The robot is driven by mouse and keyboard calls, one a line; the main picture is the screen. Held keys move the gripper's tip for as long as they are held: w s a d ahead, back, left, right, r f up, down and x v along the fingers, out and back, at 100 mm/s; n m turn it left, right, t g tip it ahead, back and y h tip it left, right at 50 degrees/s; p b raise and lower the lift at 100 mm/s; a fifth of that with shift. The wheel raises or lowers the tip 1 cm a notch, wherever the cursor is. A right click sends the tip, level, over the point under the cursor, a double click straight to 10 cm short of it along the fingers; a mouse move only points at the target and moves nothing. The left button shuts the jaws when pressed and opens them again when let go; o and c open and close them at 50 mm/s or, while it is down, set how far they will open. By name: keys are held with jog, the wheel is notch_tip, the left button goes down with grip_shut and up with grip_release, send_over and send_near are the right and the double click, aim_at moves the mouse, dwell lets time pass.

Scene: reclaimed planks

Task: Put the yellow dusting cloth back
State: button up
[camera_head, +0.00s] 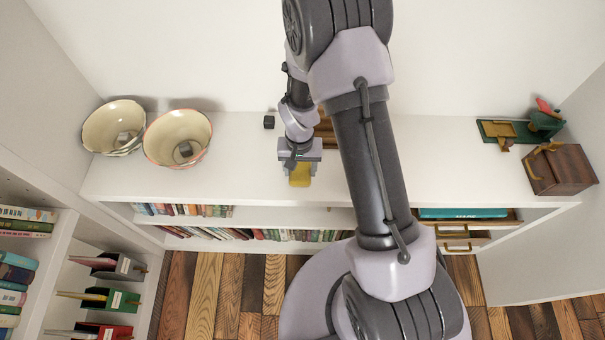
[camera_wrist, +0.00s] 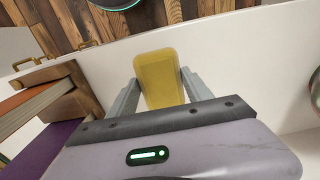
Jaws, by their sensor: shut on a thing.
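The yellow dusting cloth (camera_head: 300,181) is held in my gripper (camera_head: 299,168) above or at the front part of the white shelf top (camera_head: 240,180); I cannot tell if it touches the surface. In the wrist view the cloth (camera_wrist: 158,75) is a flat yellow block with rounded corners. It sits between the two grey fingers of my gripper (camera_wrist: 160,92), which are shut on it. Its near end is hidden behind the gripper body.
Two cream bowls (camera_head: 178,138) stand at the left, and a small black cube (camera_head: 269,122) at the back. A wooden object (camera_head: 326,130) is partly hidden behind my arm. A wooden box (camera_head: 560,170) and green-based item (camera_head: 500,130) stand right. Books (camera_head: 290,235) fill the shelf below.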

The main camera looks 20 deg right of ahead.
aim_at(302, 168)
jog(key=shift+w+d+f, duration=0.2)
jog(key=shift+w+d, duration=0.1)
jog(key=shift+d, duration=0.05)
jog(key=shift+f+b, duration=1.05)
jog(key=shift+f, duration=0.65)
jog(key=o, duration=1.5)
jog(key=shift+c, duration=0.2)
